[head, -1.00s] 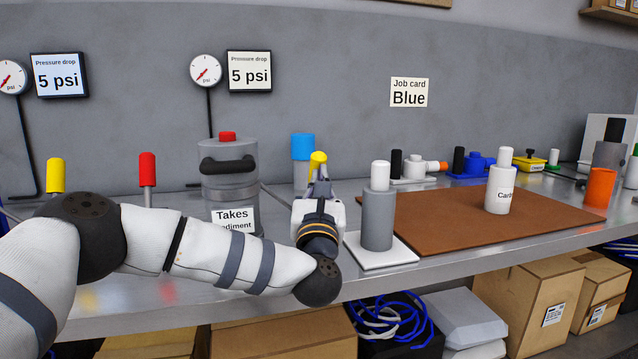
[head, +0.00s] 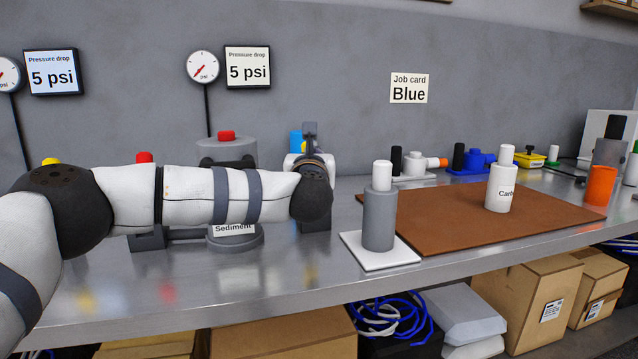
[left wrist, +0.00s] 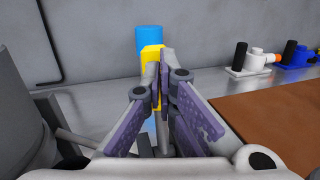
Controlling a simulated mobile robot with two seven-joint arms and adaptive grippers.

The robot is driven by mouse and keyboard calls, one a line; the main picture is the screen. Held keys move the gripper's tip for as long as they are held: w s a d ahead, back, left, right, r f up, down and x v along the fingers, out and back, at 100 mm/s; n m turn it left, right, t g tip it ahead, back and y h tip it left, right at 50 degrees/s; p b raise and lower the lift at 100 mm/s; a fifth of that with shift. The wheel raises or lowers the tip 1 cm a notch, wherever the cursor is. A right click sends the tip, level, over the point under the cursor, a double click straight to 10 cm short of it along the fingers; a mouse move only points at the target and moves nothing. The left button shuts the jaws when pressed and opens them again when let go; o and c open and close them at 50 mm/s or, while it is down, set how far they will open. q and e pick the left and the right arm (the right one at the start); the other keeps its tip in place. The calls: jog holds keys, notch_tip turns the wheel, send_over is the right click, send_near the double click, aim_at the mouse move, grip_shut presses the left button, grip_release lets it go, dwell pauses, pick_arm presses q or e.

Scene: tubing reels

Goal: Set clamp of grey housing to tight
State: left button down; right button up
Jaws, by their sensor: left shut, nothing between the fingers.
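The grey housing (head: 227,150) stands at the back left of the bench, with a red button (head: 227,135) on top and a "Sediment" label (head: 234,228). My left forearm covers most of its front, so I cannot tell its clamp's position. My left gripper (head: 310,132) is just right of the housing, mostly hidden behind my wrist. In the left wrist view its fingers (left wrist: 161,80) are shut and empty, close to a yellow handle (left wrist: 149,62); I cannot tell whether they touch. My right gripper is out of view.
A grey filter (head: 379,222) stands on a white pad right of my wrist. A white filter (head: 501,190) stands on the brown mat (head: 430,233). The job card (head: 409,88) reads Blue. The bench front between is clear.

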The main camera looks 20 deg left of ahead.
pick_arm(q)
jog(key=shift+w+a, duration=0.6)
jog(key=shift+w, duration=0.15)
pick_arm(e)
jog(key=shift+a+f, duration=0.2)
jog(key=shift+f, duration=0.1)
pick_arm(q)
jog(key=shift+w+a, duration=0.1)
jog(key=shift+a, duration=0.1)
